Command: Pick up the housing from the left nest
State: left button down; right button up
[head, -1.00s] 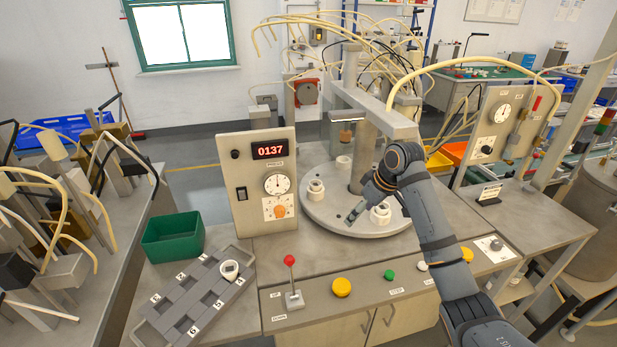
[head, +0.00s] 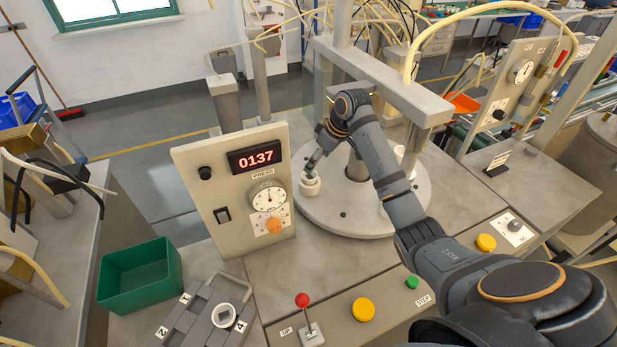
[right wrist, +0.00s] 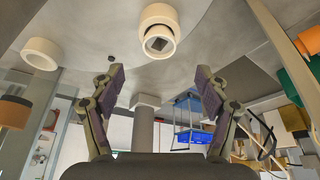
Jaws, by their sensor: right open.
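A white cup-shaped housing (head: 310,186) sits in the left nest of the round grey turntable (head: 350,222). My right gripper (head: 311,163) is just above and beside it, partly hidden by its own wrist. In the right wrist view the housing (right wrist: 159,32) shows as a pale ring with a dark square inside, beyond the fingertips. The right gripper (right wrist: 160,82) is open there, with nothing between its fingers. My left gripper is not in view.
Another pale ring (right wrist: 41,54) shows at the wrist view's left. The press panel (head: 240,190) reading 0137 stands close left of the turntable. A green bin (head: 140,278) and a numbered tray (head: 190,325) holding a white ring (head: 224,316) are front left. The press column rises behind.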

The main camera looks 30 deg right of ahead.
aim_at(314, 178)
jog(key=x, duration=0.2)
jog(key=shift+w+f, duration=0.2)
jog(key=shift+w, duration=0.15)
jog(key=shift+f, duration=0.3)
jog(key=x, duration=0.1)
jog(key=p+x, duration=0.2)
jog(key=shift+s+f, duration=0.2)
jog(key=shift+f, duration=0.25)
jog(key=shift+w+a+f, duration=0.15)
jog(key=shift+w+f, duration=0.05)
jog(key=shift+f, duration=0.3)
jog(key=shift+r, duration=0.1)
jog(key=c, duration=0.6)
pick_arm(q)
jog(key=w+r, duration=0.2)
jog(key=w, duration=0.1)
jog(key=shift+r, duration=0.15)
pick_arm(e)
jog(key=c, duration=0.5)
